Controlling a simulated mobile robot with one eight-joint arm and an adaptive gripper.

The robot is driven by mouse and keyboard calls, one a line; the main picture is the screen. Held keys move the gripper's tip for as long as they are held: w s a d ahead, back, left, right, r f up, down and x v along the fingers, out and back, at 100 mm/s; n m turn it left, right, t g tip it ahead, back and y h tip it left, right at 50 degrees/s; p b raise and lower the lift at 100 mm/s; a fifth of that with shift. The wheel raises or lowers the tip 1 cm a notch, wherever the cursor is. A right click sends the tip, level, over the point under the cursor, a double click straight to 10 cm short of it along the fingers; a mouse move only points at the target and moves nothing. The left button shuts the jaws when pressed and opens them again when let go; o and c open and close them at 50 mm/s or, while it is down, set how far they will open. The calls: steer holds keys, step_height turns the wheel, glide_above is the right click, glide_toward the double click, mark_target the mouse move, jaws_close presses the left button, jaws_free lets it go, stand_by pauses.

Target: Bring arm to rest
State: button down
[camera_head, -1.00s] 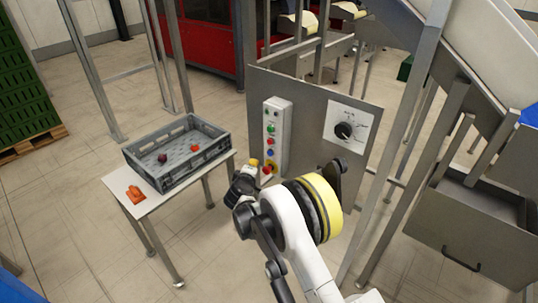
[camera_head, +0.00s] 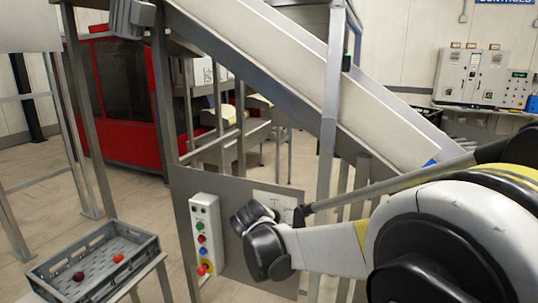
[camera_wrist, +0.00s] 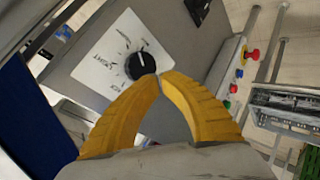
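In the wrist view my gripper (camera_wrist: 160,77) has its two yellow fingers brought together at the tips, with nothing held between them. Behind the tips is a black rotary knob (camera_wrist: 140,65) on a white dial plate (camera_wrist: 115,62); the fingertips overlap its lower right edge in the picture, and I cannot tell whether they touch it. In the head view my white arm reaches in from the right, and its dark wrist is in front of the grey panel (camera_head: 240,265). My fingers cannot be made out there.
A button box (camera_head: 207,235) with a red emergency stop is on the panel. A grey crate (camera_head: 100,265) with two small red items stands on a table at lower left. A sloping conveyor (camera_head: 310,80) rises behind. A control cabinet (camera_head: 470,75) stands at the far right.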

steer(key=s+d+r+m+g, duration=0.1)
steer(key=s+d+r+m, duration=0.15)
steer(key=s+d, duration=0.5)
steer(key=s+d+r+m+g, duration=0.1)
steer(key=s+d+r+m, duration=0.15)
steer(key=s+d, duration=0.5)
steer(key=s+d+f+m, duration=0.2)
steer(key=s+d, duration=0.1)
steer(key=s, duration=0.7)
steer(key=s+d+f+m+g, duration=0.1)
steer(key=s+d+f+m, duration=0.1)
steer(key=s, duration=0.8)
steer(key=shift+s+d+g+y, duration=0.3)
steer(key=shift+s+d, duration=0.05)
steer(key=shift+d, duration=0.4)
